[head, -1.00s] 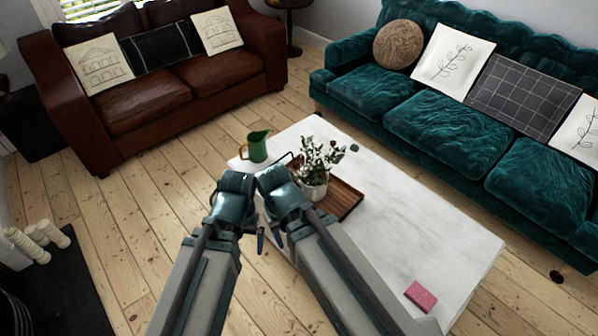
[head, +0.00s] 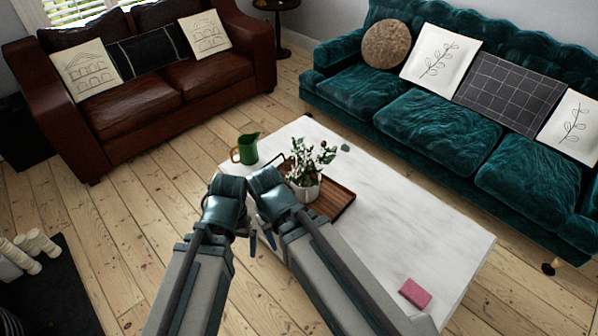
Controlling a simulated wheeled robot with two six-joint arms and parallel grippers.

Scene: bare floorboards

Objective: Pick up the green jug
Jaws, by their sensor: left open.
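The green jug (head: 248,150) stands upright at the far left corner of the white coffee table (head: 400,240), its handle towards the left. It is beyond both of my arms and nothing touches it. My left gripper (head: 246,232) hangs below the end of the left arm, open, over the near left edge of the table, well short of the jug. My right gripper (head: 270,240) is close beside it and mostly hidden by its own arm, so its jaws cannot be made out.
A potted plant (head: 305,182) stands on a wooden tray (head: 336,203) right of the jug, with a dark wire handle near the jug. A pink block (head: 415,293) lies at the table's near end. A brown sofa (head: 150,100) and a teal sofa (head: 435,128) stand behind.

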